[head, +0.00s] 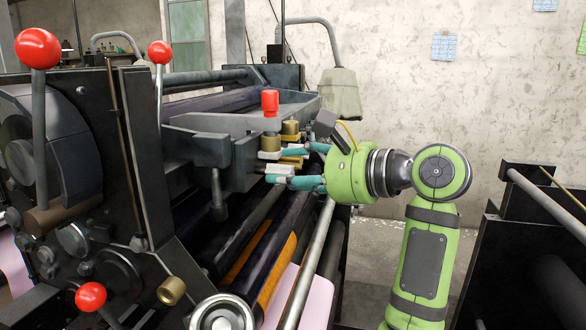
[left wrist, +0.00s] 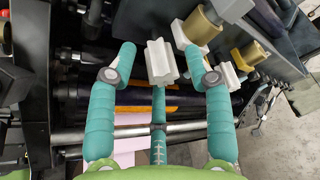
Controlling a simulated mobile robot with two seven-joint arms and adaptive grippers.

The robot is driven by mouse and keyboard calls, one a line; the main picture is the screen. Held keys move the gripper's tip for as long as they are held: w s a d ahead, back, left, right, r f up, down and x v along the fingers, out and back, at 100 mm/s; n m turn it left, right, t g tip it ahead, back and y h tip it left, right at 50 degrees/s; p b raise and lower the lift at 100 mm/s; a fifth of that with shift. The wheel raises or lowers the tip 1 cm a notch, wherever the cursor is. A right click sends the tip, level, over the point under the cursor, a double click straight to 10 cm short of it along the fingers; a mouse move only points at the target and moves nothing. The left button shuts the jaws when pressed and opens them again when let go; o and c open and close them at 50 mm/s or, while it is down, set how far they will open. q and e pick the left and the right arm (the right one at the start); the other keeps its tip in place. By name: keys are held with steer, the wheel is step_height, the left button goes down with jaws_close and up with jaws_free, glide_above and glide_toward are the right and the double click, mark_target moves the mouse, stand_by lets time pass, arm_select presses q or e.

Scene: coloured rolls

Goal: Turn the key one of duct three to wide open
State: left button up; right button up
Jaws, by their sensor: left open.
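My left gripper (head: 284,166) has teal fingers and is open at the press's ink unit, near a row of small keys. In the left wrist view a pale grooved key (left wrist: 160,62) shows between the spread fingertips, with a gap on both sides; neither finger visibly touches it. A second pale key (left wrist: 183,34) lies just beyond, partly behind the right finger. Another pale key (left wrist: 229,76) is to the right of that finger. I see no labels, so I cannot tell which key or duct is which. My right gripper is not in view.
A red-topped post (head: 270,103) and brass knobs (head: 271,142) stand close above the fingers. Dark rollers and an orange strip (head: 277,268) run below. Red-knobbed levers (head: 38,48) stand at the left. A dark frame (head: 545,235) is at the right; bare floor lies between.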

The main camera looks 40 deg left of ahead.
arm_select(q)
steer(key=shift+a, duration=0.1)
steer(key=shift+w, duration=0.1)
jaws_close()
steer(key=shift+r+m, duration=0.2)
steer(key=shift+m, duration=0.1)
steer(key=shift+r+m+g+h+p, duration=0.25)
steer(key=shift+m+g+h+p, duration=0.25)
steer(key=shift+m, duration=0.4)
steer(key=m+g+p, duration=0.1)
steer(key=m+h+p, duration=0.1)
steer(key=m, duration=0.1)
steer(key=shift+w+a+r+m+g+h, duration=0.2)
steer(key=shift+m+g+h, duration=0.1)
steer(key=shift+g, duration=0.1)
steer(key=shift+c, duration=0.3)
jaws_free()
steer(key=shift+o, duration=0.3)
steer(key=shift+f, duration=0.15)
